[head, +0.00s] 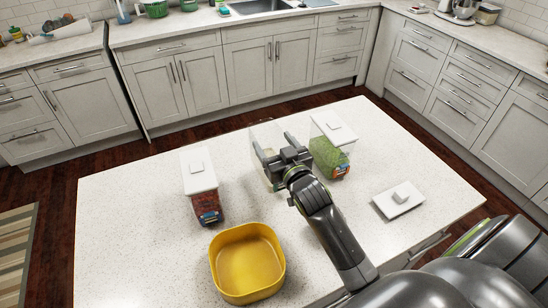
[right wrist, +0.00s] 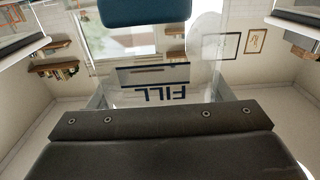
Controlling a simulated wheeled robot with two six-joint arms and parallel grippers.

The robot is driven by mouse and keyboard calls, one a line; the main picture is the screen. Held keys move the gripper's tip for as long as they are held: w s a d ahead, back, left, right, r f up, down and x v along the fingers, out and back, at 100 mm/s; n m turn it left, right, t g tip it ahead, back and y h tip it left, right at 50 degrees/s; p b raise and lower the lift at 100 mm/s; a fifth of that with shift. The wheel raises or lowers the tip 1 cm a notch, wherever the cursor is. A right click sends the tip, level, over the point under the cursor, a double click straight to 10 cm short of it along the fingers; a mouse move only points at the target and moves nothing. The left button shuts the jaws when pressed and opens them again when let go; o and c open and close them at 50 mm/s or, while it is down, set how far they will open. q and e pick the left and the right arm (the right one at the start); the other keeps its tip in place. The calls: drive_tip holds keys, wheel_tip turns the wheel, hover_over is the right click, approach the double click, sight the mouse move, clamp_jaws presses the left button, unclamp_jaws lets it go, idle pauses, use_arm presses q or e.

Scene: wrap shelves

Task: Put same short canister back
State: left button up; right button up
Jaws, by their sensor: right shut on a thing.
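My right gripper (head: 272,143) is shut on a clear canister (head: 266,131) at the back middle of the island. One finger is on each side of it, and my gripper hides much of its near side. I see no lid on it. In the right wrist view the clear wall (right wrist: 150,75) has the word FILL upside down, above a dark gripper part. A white lid with a square knob (head: 398,200) lies alone at the right of the island. I cannot tell whether the canister rests on the island or is raised. My left gripper is not in view.
A white-lidded canister with green contents (head: 328,157) stands close right of my gripper. Another with red contents (head: 206,200) is at left. A yellow bowl (head: 247,240) sits at the front of the island (head: 130,230). The island's left side is clear.

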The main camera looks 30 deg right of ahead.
wheel_tip(320, 180, down, 4)
drive_tip(key=shift+f, duration=0.1)
idle(0.4)
drive_tip(key=shift+f, duration=0.15)
drive_tip(key=o, duration=2)
drive_tip(key=shift+f, duration=0.1)
